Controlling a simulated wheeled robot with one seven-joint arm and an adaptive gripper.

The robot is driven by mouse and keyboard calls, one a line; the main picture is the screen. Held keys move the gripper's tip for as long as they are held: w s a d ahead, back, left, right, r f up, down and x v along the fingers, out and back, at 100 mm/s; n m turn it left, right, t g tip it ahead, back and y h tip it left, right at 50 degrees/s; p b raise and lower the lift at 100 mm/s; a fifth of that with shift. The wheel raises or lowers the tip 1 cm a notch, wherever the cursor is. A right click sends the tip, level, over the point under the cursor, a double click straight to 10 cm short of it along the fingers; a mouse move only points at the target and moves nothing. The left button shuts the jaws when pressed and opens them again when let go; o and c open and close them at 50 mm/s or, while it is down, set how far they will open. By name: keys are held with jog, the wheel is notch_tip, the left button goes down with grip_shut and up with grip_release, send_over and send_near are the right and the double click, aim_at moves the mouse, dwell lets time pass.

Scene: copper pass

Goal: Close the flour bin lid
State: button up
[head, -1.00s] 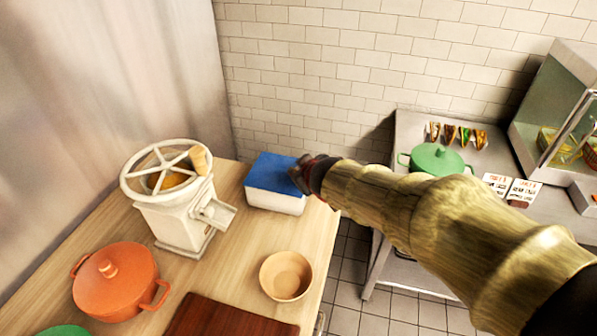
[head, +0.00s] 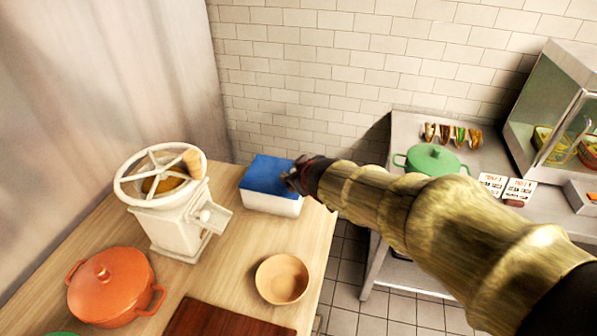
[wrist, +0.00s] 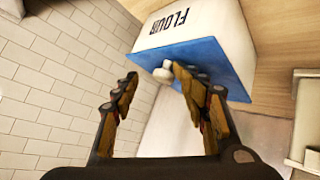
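The flour bin (head: 272,204) is a white box at the far right corner of the wooden counter, marked FLOUR in the wrist view (wrist: 180,22). Its blue lid (head: 268,172) lies flat over the top, with no gap visible from the head. The lid's edge also shows in the wrist view (wrist: 215,62), with a small white knob (wrist: 161,75). My gripper (head: 296,177) is at the lid's right side. In the wrist view its fingers (wrist: 154,76) are apart, with the knob just beyond the tips, nearer the right finger. Contact cannot be told.
A white grinder (head: 172,200) with a wheel stands left of the bin. An orange pot (head: 110,287), a wooden bowl (head: 282,279) and a dark red board (head: 222,318) are nearer. A steel table with a green pot (head: 432,160) stands right, across a floor gap.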

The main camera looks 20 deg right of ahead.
jog(key=shift+s+d+f+g, duration=0.15)
jog(key=shift+s+f, duration=0.1)
jog(key=shift+f, duration=0.35)
jog(key=shift+s+d+f+g, duration=0.1)
jog(key=shift+s+f+g, duration=0.1)
jog(key=shift+f, duration=0.35)
jog(key=w+r+v, duration=0.1)
jog(key=v, duration=1.1)
jog(key=shift+s+a+r, duration=0.25)
jog(key=shift+a+r, duration=0.05)
jog(key=shift+a, duration=0.05)
jog(key=s+d+f+m+g, duration=0.1)
jog(key=s+f+m+g, duration=0.1)
jog(key=s+f, duration=0.25)
jog(key=s+d+r+m+g+p, duration=0.1)
jog(key=s+r+m+g+p, duration=0.1)
jog(key=s, duration=1.3)
jog(key=shift+s+r+m+p, duration=0.35)
jog(key=shift+r+m, duration=0.35)
jog(key=shift+r, duration=0.05)
